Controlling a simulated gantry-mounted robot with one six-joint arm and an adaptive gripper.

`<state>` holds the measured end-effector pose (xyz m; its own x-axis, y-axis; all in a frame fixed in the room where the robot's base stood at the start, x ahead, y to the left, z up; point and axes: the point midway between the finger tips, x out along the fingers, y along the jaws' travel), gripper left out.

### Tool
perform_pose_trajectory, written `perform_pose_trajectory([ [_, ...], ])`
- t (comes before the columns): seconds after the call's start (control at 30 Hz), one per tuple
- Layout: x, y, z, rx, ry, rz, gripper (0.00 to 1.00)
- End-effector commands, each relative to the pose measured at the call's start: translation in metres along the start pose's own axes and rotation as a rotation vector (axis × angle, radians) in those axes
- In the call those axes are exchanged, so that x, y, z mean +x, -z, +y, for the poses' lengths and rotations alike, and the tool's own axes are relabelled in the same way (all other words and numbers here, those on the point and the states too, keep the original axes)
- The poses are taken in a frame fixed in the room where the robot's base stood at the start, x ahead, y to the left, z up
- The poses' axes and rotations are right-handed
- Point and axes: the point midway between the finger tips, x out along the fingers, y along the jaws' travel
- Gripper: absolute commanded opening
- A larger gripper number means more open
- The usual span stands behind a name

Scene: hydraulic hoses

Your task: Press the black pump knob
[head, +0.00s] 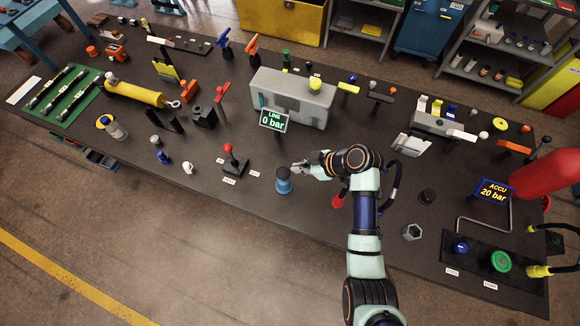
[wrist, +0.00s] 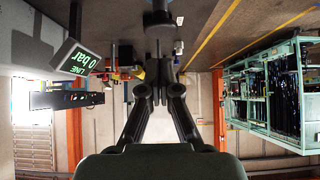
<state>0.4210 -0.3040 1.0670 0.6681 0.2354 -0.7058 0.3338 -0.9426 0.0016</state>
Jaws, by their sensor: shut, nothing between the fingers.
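My gripper (head: 297,170) is shut and empty, reaching left over the middle of the table. It also shows in the wrist view (wrist: 160,80), fingers together. A blue round piece with a dark grey top (head: 283,184) stands just left of the fingertips; I cannot tell whether they touch. A low black round piece (head: 427,196) lies on the table to the right of my arm. I cannot tell which of these is the pump knob. The line display (head: 274,121) reads 0 bar; it shows upside down in the wrist view (wrist: 78,58).
A red-knobbed lever (head: 229,162) stands left of the gripper. A grey block (head: 291,97) stands behind the line display. At right are a red tank (head: 547,174), a display reading 20 bar (head: 493,191), and a panel with a blue knob (head: 460,248) and green knob (head: 501,261).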

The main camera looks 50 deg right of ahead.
Motion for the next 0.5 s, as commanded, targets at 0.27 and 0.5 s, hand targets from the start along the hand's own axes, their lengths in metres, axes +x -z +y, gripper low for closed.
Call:
perform_pose_trajectory([
  [0.27,-0.044,0.001,0.001,-0.001,-0.003,0.002,0.0],
  [0.5,-0.049,0.001,0.001,-0.001,-0.001,0.002,0.0],
])
